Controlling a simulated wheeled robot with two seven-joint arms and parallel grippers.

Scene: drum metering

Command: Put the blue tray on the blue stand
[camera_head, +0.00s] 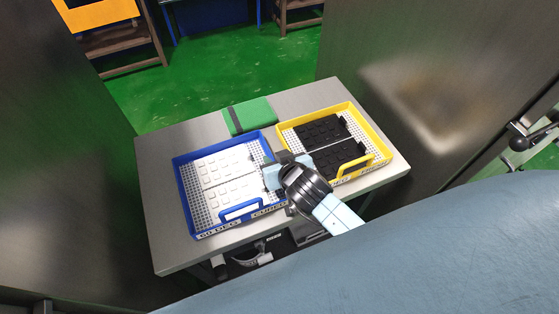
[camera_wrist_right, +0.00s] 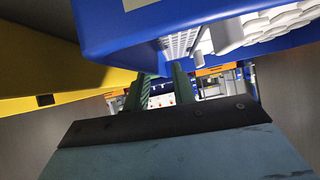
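The blue tray (camera_head: 187,205) holds white blocky pieces and lies on a grey table at the left. Its blue wall (camera_wrist_right: 110,30) fills the top of the right wrist view. My right gripper (camera_head: 270,173) is at the tray's right wall, beside the yellow tray. In the wrist view its two green fingers (camera_wrist_right: 164,78) are apart with a gap between them, close under the blue wall. I cannot tell whether they touch it. A blue-legged frame (camera_head: 172,22) stands at the back, cut by the top edge; I cannot tell whether it is the blue stand. My left gripper is out of view.
A yellow tray (camera_head: 287,132) with black pieces lies right of the blue tray, close to my right gripper. A green box (camera_head: 248,115) lies behind both trays. Grey metal panels flank the table (camera_head: 155,190). The green floor (camera_head: 215,80) behind is clear.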

